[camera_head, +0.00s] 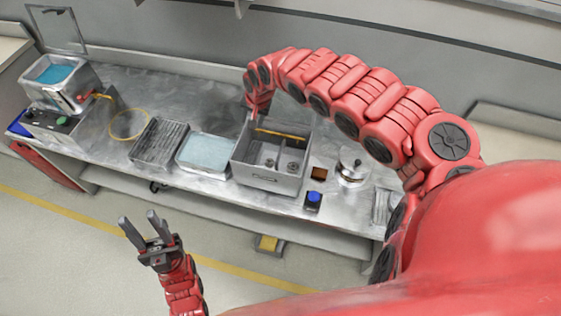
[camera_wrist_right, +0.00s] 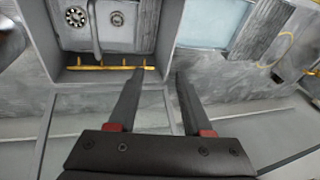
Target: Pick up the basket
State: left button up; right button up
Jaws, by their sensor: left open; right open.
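A grey open metal box (camera_head: 272,180) with a yellow bar (camera_head: 282,135) along its back side stands on the bench; it looks most like the basket, though I cannot be sure. In the right wrist view the box (camera_wrist_right: 150,20) shows a divider, round parts inside and the yellow bar (camera_wrist_right: 100,67). My right gripper (camera_wrist_right: 160,74) is open and empty; one fingertip overlaps the bar's right end in that view, contact unclear. In the head view its fingers are mostly hidden near the box's back left corner. My left gripper (camera_head: 138,217) is open and empty in front of the bench.
A light blue tray (camera_head: 206,153) and a dark ribbed tray (camera_head: 158,143) stand left of the box. A yellow ring (camera_head: 129,124) lies farther left, beside a machine (camera_head: 62,84) with blue contents. A silver pot (camera_head: 352,170) and a blue-topped item (camera_head: 313,200) are to the right.

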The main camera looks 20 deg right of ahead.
jog(key=g+h, duration=0.2)
send_near(280, 151)
jog(key=f+b, duration=0.1)
jog(key=b, duration=0.1)
jog(key=f+b, duration=0.2)
jog(key=b, duration=0.1)
jog(key=shift+w+d+f+m+b, duration=0.1)
jog(key=shift+d+f+m+b, duration=0.1)
jog(key=shift+f+m+b, duration=0.15)
jog(key=f, duration=0.4)
jog(key=shift+w+d, duration=0.15)
jog(key=shift+w, duration=0.1)
jog(key=shift+w+d+f+p, duration=0.1)
jog(key=shift+f+p, duration=0.15)
jog(key=shift+p, duration=0.05)
jog(key=shift+w+f, duration=0.1)
jog(key=shift+f, duration=0.35)
jog(key=shift+w+f+p, duration=0.25)
jog(key=shift+f+p, duration=0.35)
jog(key=shift+f, duration=0.6)
jog(key=shift+w+f, duration=0.1)
jog(key=shift+f, duration=0.8)
jog(key=shift+d+f, duration=0.1)
jog(key=shift+f, duration=0.15)
